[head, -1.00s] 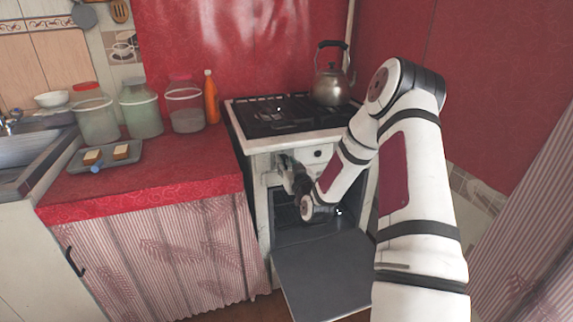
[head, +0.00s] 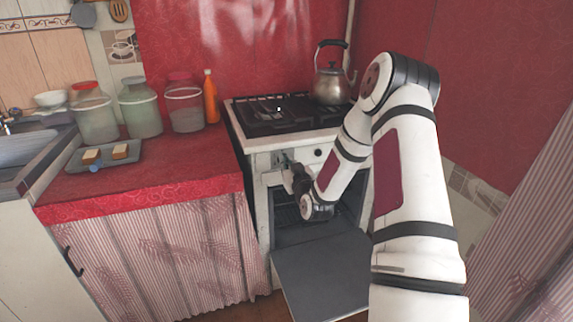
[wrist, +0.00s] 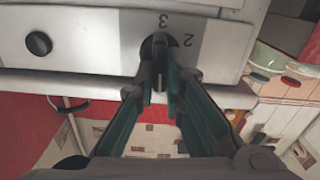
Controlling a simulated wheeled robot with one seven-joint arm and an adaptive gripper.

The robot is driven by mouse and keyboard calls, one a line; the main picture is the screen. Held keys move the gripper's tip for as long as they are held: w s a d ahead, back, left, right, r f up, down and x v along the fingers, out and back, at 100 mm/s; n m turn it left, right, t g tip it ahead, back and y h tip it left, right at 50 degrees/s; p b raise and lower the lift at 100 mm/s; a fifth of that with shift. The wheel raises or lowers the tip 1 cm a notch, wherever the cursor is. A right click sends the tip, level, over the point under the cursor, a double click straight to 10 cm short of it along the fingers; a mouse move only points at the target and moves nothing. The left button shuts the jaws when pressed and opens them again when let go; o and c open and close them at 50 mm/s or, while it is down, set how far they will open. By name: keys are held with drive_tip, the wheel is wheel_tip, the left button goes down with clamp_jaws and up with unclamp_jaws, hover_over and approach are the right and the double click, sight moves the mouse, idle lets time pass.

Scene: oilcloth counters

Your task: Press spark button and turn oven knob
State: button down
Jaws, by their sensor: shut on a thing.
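The oven knob (wrist: 160,45) is dark and sits on the white stove front panel in the wrist view, with the marks 3 and 2 beside it. My gripper (wrist: 160,78) has its green fingers on both sides of this knob and is shut on it. In the head view my gripper (head: 298,178) is at the left part of the stove front, and the arm partly hides it. A round black control (wrist: 39,44) is on the same panel, apart from the fingers. It also shows in the head view (head: 318,153). I cannot tell which control is the spark button.
The oven door (head: 320,270) hangs open below my gripper. A kettle (head: 331,85) stands on the black hob (head: 285,118). The red counter (head: 150,185) at the left holds jars, an orange bottle (head: 211,97) and a tray (head: 75,163).

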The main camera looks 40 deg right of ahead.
drive_tip(key=n+b, duration=0.3)
drive_tip(key=b, duration=0.1)
drive_tip(key=n+b, duration=0.4)
drive_tip(key=a+n+b, duration=0.1)
drive_tip(key=n+b, duration=0.2)
drive_tip(key=b, duration=0.2)
drive_tip(key=shift+w+f+n, duration=0.1)
drive_tip(key=shift+f+n, duration=0.2)
drive_tip(key=shift+f, duration=0.05)
drive_tip(key=c, duration=1.7)
unclamp_jaws()
drive_tip(key=v, duration=1.2)
drive_tip(key=shift+r, duration=0.1)
